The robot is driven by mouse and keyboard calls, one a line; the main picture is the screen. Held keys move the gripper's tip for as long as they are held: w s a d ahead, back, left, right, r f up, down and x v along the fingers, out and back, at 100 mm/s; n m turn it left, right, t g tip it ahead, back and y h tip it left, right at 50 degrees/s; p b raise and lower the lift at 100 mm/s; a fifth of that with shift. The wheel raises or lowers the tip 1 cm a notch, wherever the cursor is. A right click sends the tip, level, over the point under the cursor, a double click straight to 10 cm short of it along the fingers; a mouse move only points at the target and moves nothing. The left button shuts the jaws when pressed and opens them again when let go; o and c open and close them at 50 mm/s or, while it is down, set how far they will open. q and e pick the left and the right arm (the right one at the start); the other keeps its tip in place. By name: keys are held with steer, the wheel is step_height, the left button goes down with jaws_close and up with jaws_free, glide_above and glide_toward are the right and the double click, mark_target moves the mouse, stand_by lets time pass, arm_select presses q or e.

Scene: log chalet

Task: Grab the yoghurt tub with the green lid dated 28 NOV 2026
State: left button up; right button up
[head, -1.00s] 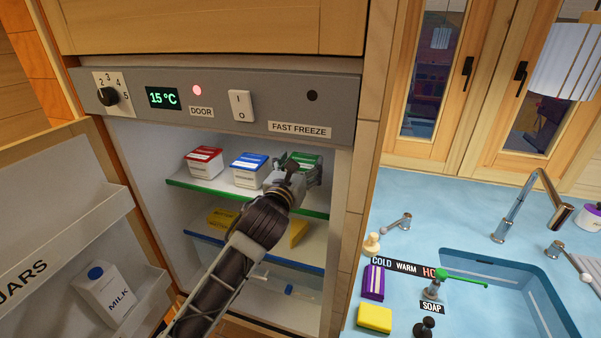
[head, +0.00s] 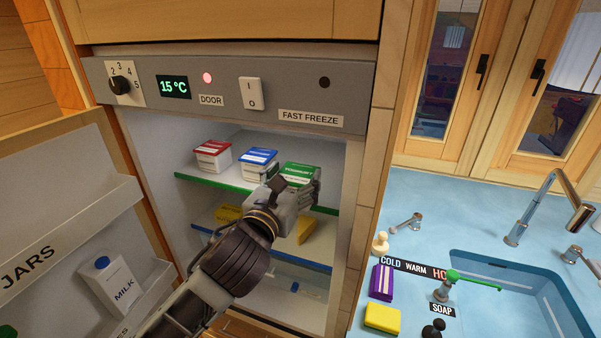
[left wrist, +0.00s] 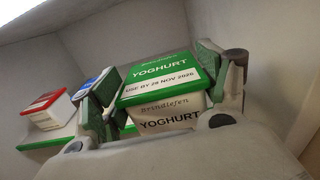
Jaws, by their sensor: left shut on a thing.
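The yoghurt tub with the green lid (head: 301,174) is at the right of the fridge's top shelf (head: 225,187). In the left wrist view its green lid (left wrist: 160,73) reads "YOGHURT, USE BY 28 NOV 2026". My left gripper (head: 292,190) is shut on this tub, with a finger pad on either side in the left wrist view (left wrist: 163,100). The gripper hides the tub's lower front, so I cannot tell whether it touches the shelf. A blue-lidded tub (head: 258,158) and a red-lidded tub (head: 212,152) stand to its left. My right gripper is not in view.
The fridge door (head: 60,230) stands open at the left, with a milk carton (head: 110,284) in its rack. A yellow wedge (head: 308,230) is on the shelf below. The fridge's right wall is close beside the gripper. A sink (head: 530,290) is at the right.

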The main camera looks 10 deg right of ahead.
arm_select(q)
steer(key=v, duration=0.7)
steer(key=shift+b, duration=0.45)
steer(key=shift+s, duration=0.1)
steer(key=shift+a, duration=0.1)
